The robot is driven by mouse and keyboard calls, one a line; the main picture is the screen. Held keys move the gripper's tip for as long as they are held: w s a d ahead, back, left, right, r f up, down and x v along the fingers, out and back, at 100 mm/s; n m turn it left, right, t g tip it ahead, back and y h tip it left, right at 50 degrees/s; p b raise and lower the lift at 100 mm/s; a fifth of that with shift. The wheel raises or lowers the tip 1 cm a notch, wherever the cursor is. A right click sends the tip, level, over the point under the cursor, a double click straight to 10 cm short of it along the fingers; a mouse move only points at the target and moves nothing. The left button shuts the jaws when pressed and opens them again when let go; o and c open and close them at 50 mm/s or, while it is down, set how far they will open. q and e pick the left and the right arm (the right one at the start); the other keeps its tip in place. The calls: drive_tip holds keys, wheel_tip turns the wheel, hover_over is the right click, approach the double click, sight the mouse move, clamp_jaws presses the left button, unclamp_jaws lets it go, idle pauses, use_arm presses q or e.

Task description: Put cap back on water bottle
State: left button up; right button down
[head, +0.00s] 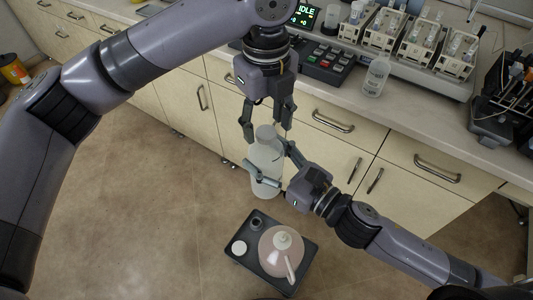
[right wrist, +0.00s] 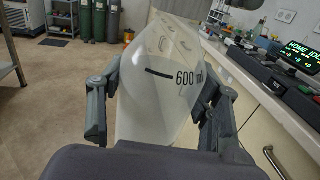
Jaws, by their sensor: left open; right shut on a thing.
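A translucent whitish bottle (head: 265,158) is held upright in the air in front of the bench drawers. My right gripper (head: 268,174) is shut around its body. In the right wrist view the bottle (right wrist: 158,85) fills the space between the fingers and shows a "600" mark. My left gripper (head: 265,125) is open, pointing down, with its fingers on either side of the bottle's top. A pale grey piece (head: 265,131) tops the bottle; I cannot tell whether it is the cap or the bare neck.
A dark tray (head: 292,289) below holds a pinkish vessel (head: 284,255) with a white top, a white disc (head: 239,247) and a small dark cup (head: 257,225). A clear bottle (head: 376,76) stands on the bench near the keypad (head: 325,67) and sample racks (head: 435,50).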

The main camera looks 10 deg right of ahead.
use_arm(q)
wheel_tip(320, 180, up, 3)
drive_tip(key=shift+r, duration=0.15)
drive_tip(key=n, duration=0.2)
drive_tip(key=r+n, duration=0.1)
drive_tip(key=n, duration=0.1)
drive_tip(key=shift+n, duration=0.4)
drive_tip(key=n, duration=0.3)
drive_tip(key=shift+r+n, duration=0.35)
drive_tip(key=shift+n, duration=0.05)
drive_tip(key=n, duration=0.2)
drive_tip(key=r+n, duration=0.1)
drive_tip(key=n, duration=0.6)
drive_tip(key=shift+r, duration=0.4)
drive_tip(key=shift+f, duration=0.1)
drive_tip(key=shift+f, duration=3.95)
